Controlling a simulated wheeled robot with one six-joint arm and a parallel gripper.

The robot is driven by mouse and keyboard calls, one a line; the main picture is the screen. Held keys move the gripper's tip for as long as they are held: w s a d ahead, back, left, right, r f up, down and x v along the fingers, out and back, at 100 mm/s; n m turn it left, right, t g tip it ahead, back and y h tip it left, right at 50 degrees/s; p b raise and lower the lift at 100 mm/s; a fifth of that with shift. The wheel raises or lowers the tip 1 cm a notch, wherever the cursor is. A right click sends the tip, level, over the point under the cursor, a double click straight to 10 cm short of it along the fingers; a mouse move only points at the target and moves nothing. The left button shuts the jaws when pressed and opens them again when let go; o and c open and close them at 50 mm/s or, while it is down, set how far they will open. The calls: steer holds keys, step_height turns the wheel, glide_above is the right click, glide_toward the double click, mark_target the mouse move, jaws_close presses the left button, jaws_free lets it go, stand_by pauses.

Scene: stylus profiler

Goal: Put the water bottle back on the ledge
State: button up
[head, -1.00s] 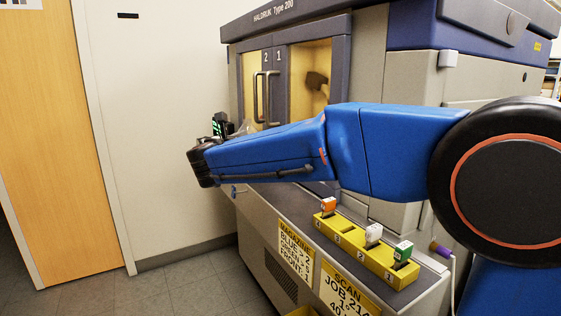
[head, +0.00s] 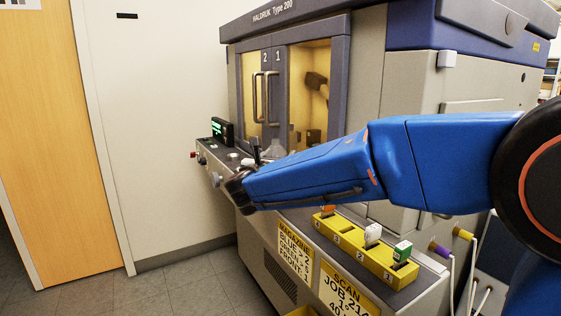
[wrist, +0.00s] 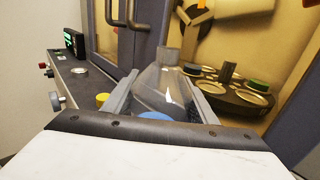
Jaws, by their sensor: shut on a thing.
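The water bottle (wrist: 165,85) is clear with a greyish neck, and stands between the two fingers of my gripper (wrist: 163,98) in the wrist view. My gripper is shut on it. In the head view the bottle (head: 277,149) shows only as a pale translucent shape behind my gripper (head: 258,158). The ledge (head: 204,153) runs along the machine's front below the doors, and it also shows in the wrist view (wrist: 80,88). The gripper and bottle are over or near this ledge; whether the bottle's base touches it is hidden.
A small display (head: 222,131) and knobs sit at the ledge's far left end. Glass doors with handles (head: 266,98) stand behind the bottle; a round carousel (wrist: 235,90) is inside. A yellow rack (head: 365,250) with coloured blocks lies along the front right. A yellow button (wrist: 102,99) is left of the bottle.

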steer(key=shift+d+f, duration=0.2)
steer(key=shift+f, duration=0.45)
steer(key=shift+f, duration=0.15)
steer(key=o, duration=1.4)
steer(key=shift+f, duration=0.1)
steer(key=shift+r, duration=0.25)
steer(key=s, duration=0.4)
steer(key=s+a, duration=0.1)
steer(key=s, duration=0.3)
steer(key=s+a, duration=0.1)
steer(key=s, duration=0.3)
steer(key=shift+a, duration=0.15)
